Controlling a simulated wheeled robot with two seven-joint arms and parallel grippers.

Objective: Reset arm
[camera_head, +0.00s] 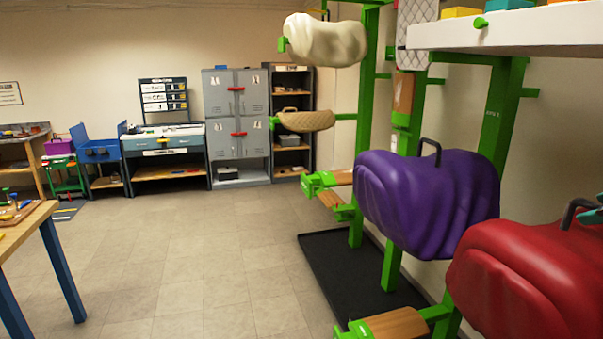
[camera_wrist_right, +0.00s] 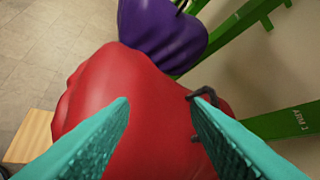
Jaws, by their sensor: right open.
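The red saddle (camera_head: 530,280) sits on the green rack at the lower right of the head view, with a dark handle (camera_head: 577,212) on top. In the right wrist view the red saddle (camera_wrist_right: 150,120) fills the middle below my fingers. My right gripper (camera_wrist_right: 164,97) has its two teal fingers spread apart, with nothing held between them. The saddle's handle (camera_wrist_right: 190,97) shows beside the right fingertip; I cannot tell whether they touch. In the head view only a teal bit of my right gripper (camera_head: 592,216) shows at the right edge. My left gripper is not in view.
A purple saddle (camera_head: 425,200) hangs beyond the red one on the green rack (camera_head: 500,115). Cream (camera_head: 326,40) and tan (camera_head: 306,121) saddles are farther back. A white shelf (camera_head: 510,33) juts out above. A workbench (camera_head: 25,225) stands left. The middle floor is clear.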

